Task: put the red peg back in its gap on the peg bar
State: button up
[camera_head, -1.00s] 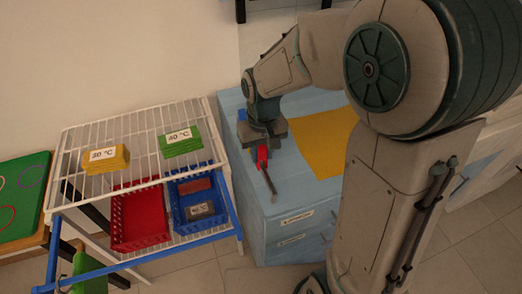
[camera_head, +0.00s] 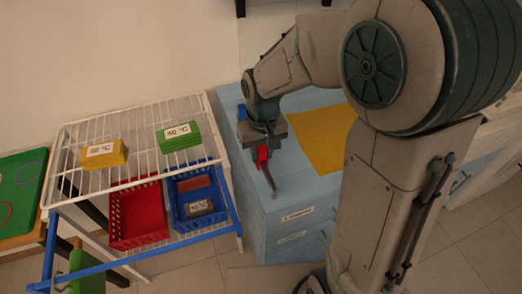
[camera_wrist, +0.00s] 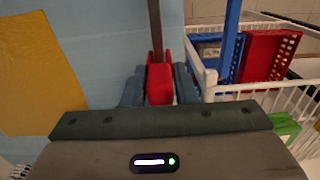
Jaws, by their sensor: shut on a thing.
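My gripper (camera_head: 264,150) is shut on a red piece (camera_head: 262,158), which appears to be the red peg, above the blue cabinet top. In the wrist view the red peg (camera_wrist: 160,80) sits between the dark fingers, with two narrow red ends pointing up the picture. A thin brown rod (camera_head: 271,181) extends from the red peg towards the cabinet's front edge; it also shows in the wrist view (camera_wrist: 155,25). I cannot tell whether the rod is part of the peg bar. A blue piece (camera_head: 242,114) shows behind my gripper. The peg's gap is not discernible.
A white wire rack (camera_head: 140,122) stands left of the cabinet, with yellow (camera_head: 104,154) and green (camera_head: 180,137) blocks on top. Red (camera_head: 137,220) and blue (camera_head: 199,205) baskets sit below. A flat yellow sheet (camera_head: 320,138) lies on the cabinet right of my gripper.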

jog(key=shift+f, duration=0.3)
jog(key=o, duration=0.8)
jog(key=shift+o, duration=0.2)
jog(key=shift+r, duration=0.1)
jog(key=shift+r+p, duration=3.35)
jog(key=shift+r, duration=1.15)
jog(key=s+d+r+m+t, duration=0.3)
jog(key=s+d+r, duration=0.5)
jog(key=s+d, duration=0.3)
jog(key=shift+s+d+r+t, duration=0.2)
jog(key=shift+s+d+t, duration=0.1)
jog(key=shift+s, duration=0.45)
